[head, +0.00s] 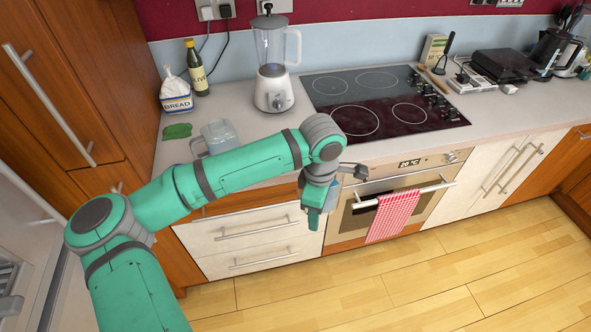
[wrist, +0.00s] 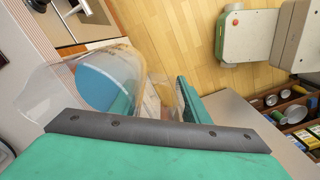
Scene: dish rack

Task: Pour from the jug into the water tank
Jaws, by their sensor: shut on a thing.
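My gripper (head: 318,204) is in front of the counter's drawers and oven, beyond the counter edge. It is shut on a clear jug (wrist: 45,82), which fills the left of the wrist view. A blue surface (wrist: 105,80), which looks like water, shows inside it. In the head view only a bluish bit of the jug (head: 330,197) shows beside the gripper. A clear container (head: 219,130), which appears to be the water tank, stands on the counter left of the blender. My forearm hides its lower part.
A blender (head: 273,65), an oil bottle (head: 196,68), a bread bag (head: 176,92) and a green cloth (head: 177,131) stand or lie near the container. The hob (head: 380,100) is to the right. A red-checked towel (head: 392,215) hangs on the oven handle.

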